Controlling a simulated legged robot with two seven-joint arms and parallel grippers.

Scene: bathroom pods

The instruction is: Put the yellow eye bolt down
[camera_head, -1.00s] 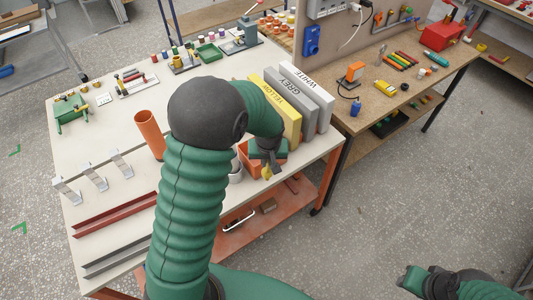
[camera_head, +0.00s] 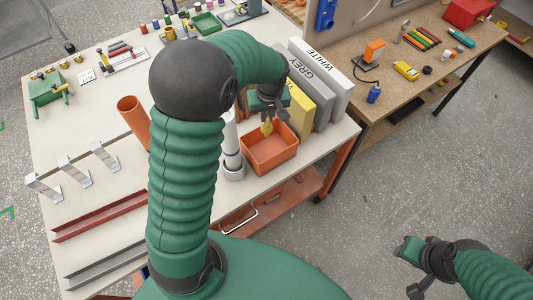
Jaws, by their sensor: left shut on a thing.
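My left gripper (camera_head: 267,113) is shut on the small yellow eye bolt (camera_head: 267,127). It holds the bolt above the far part of an open orange bin (camera_head: 268,158) near the table's right edge. The visible inside of the bin looks empty. My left arm hides part of the table to the left of the bin. My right gripper (camera_head: 414,270) is low at the right, over the floor and away from the table; its jaws are too small and dark to read.
Yellow, grey (camera_head: 314,90) and white (camera_head: 325,72) labelled blocks stand right behind the bin. A white cylinder (camera_head: 231,145) stands left of it. A second workbench (camera_head: 430,85) stands at the right.

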